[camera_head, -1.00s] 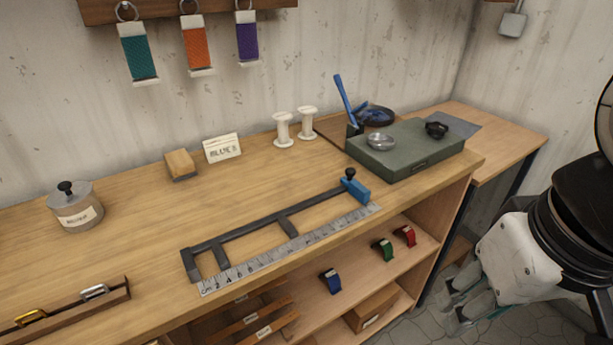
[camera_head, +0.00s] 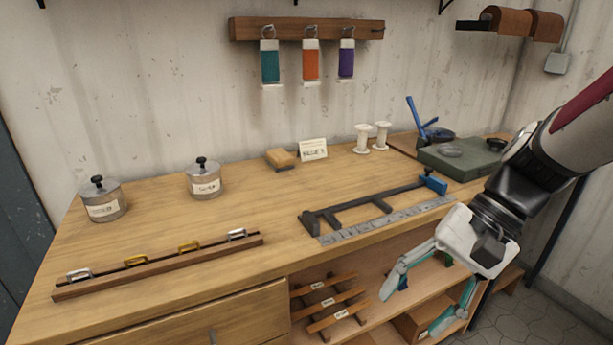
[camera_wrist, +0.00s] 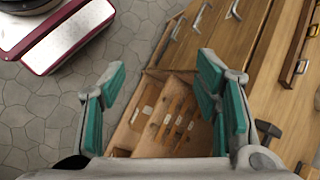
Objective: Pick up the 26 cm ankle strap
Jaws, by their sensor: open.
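Several brown strips (camera_head: 322,285) with small white labels lie in the open lower compartment under the bench. They also show in the wrist view (camera_wrist: 172,122). The labels are too small to read, so I cannot tell which, if any, is the 26 cm ankle strap. My gripper (camera_head: 408,308) is open and empty, in front of the lower shelf, right of the strips. In the wrist view my gripper (camera_wrist: 163,95) has its teal-padded fingers wide apart, with the strips beyond and between them. My gripper and arm hide part of the shelf.
The bench top (camera_head: 130,235) carries a measuring jig (camera_head: 365,205) with a ruler (camera_head: 385,220), a buckle rail (camera_head: 160,265), two lidded tins (camera_head: 204,180), white spools (camera_head: 362,139) and a green block (camera_head: 460,160). Teal, orange and purple straps (camera_head: 311,62) hang on the wall.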

